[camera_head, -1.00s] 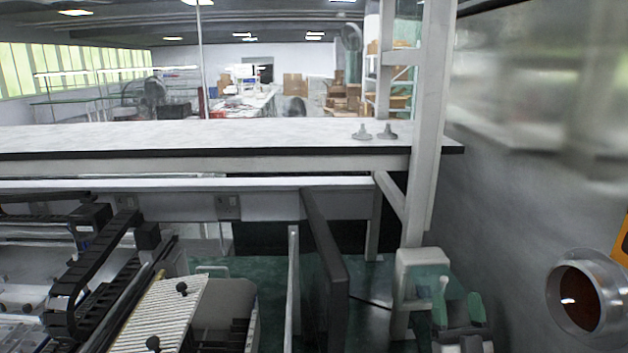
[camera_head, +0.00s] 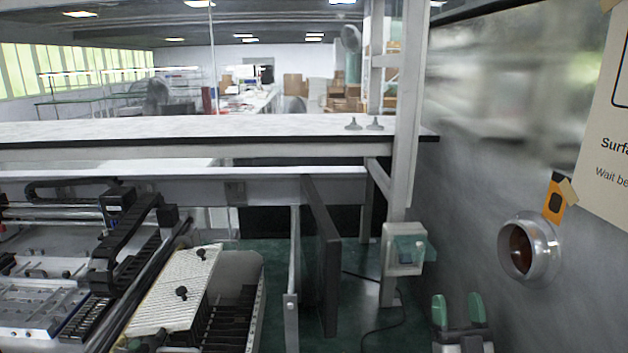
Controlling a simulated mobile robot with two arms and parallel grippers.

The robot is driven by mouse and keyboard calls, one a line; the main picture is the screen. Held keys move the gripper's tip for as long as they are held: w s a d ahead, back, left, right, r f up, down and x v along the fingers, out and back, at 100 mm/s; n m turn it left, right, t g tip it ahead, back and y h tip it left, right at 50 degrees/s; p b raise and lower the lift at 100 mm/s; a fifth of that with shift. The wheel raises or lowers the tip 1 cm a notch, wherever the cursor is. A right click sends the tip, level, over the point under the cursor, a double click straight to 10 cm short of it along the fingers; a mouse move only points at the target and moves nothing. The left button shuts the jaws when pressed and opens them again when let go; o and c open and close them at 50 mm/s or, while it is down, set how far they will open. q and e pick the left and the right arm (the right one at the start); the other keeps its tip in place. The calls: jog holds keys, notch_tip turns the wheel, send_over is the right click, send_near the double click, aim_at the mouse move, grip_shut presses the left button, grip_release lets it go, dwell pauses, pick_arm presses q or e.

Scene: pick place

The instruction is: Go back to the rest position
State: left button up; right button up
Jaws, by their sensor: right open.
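My right gripper (camera_head: 458,310) is at the bottom right of the head view. Its two green-padded fingertips point up and stand apart, with nothing between them. It appears in front of the green floor and the grey wall, below and right of a white box with a greenish clear part (camera_head: 405,249). I cannot make out my left gripper in this view.
A grey wall (camera_head: 455,200) with a round metal port (camera_head: 529,247) and a sign (camera_head: 607,130) stands at right. A white post (camera_head: 405,130) and long bench (camera_head: 200,130) cross ahead. Machinery with a ribbed white plate (camera_head: 178,290) fills the lower left. A dark panel (camera_head: 321,255) stands mid-view.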

jog(key=s+a+f+n+g+y, duration=0.1)
jog(key=s+a+f+g, duration=0.2)
jog(key=s+f+g, duration=0.3)
jog(key=s+a+f+n+g+y, duration=0.1)
jog(key=s+a+f+g, duration=0.2)
jog(key=f+g, duration=0.5)
jog(key=s+f+g+h, duration=0.1)
jog(key=s+f+g, duration=0.3)
jog(key=s, duration=0.7)
jog(key=s+f+g+h, duration=0.25)
jog(key=s+g, duration=0.35)
jog(key=s, duration=0.6)
notch_tip(320, 180, down, 31)
jog(key=s+g+b, duration=0.2)
jog(key=b, duration=0.2)
pick_arm(q)
notch_tip(320, 180, down, 7)
jog(key=b, duration=0.3)
pick_arm(e)
jog(key=s+d+f+g, duration=0.1)
jog(key=s+d+f, duration=0.2)
jog(key=s+f, duration=1.2)
notch_tip(320, 180, down, 3)
jog(key=shift+s+f, duration=0.1)
jog(key=shift+s, duration=0.15)
